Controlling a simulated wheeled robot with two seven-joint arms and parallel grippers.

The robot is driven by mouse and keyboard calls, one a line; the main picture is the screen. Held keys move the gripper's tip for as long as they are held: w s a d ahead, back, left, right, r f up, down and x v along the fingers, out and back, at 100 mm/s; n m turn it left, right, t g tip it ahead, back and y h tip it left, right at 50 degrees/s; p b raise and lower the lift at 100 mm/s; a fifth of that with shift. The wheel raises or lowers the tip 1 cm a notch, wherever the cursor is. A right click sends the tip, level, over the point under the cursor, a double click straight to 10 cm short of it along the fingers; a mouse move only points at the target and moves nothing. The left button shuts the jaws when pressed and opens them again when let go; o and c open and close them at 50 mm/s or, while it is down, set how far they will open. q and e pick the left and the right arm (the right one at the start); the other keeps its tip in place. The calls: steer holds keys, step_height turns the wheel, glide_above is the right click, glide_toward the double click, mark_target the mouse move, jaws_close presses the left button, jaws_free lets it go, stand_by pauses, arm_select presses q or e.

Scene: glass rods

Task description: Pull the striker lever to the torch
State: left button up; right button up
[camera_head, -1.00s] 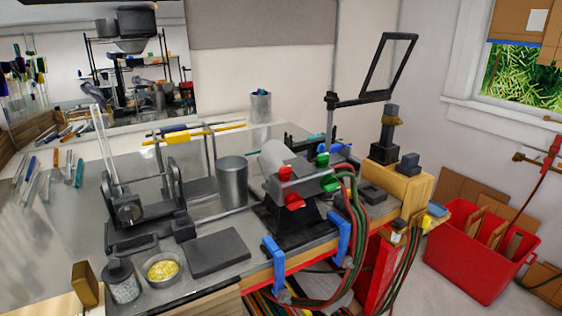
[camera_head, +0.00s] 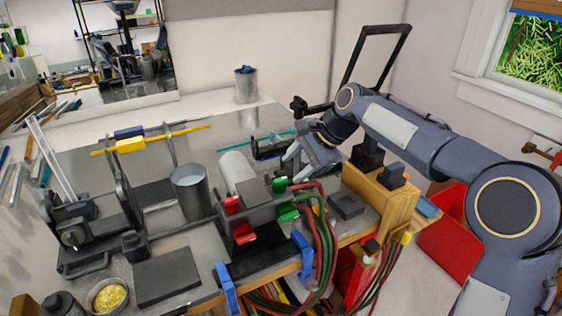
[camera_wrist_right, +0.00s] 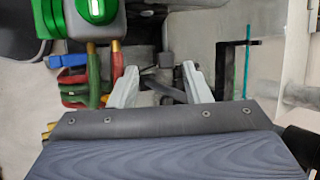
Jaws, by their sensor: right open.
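The torch (camera_head: 236,172) has a pale grey barrel with red knobs (camera_head: 232,205) and green knobs (camera_head: 288,212); a large green knob (camera_wrist_right: 97,10) shows at top left in the right wrist view. My right gripper (camera_head: 291,164) is behind and right of the torch, pointing down. In the right wrist view its two pale fingers (camera_wrist_right: 160,78) are apart. A dark slanted bar (camera_wrist_right: 166,91), seemingly the striker lever, shows between them; I cannot tell whether they touch it. The lever is mostly hidden by the gripper in the head view. My left gripper is out of view.
Red and green hoses (camera_head: 322,215) run off the torch's right side. A black bracket with a teal rod (camera_head: 268,138) stands behind it. A metal cup (camera_head: 190,190) is to the left. A wooden block (camera_head: 385,199) stands under my right arm.

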mark_target(281, 175)
steer(key=shift+w+a+f, duration=0.1)
steer(key=shift+w+a, duration=0.2)
steer(key=shift+w, duration=0.15)
steer(key=shift+w+a+f, duration=0.1)
steer(key=shift+a+f, duration=0.15)
steer(key=p+x, duration=0.1)
steer(key=x, duration=0.6)
steer(key=shift+p, duration=0.3)
steer(key=shift+c, duration=0.4)
jaws_close()
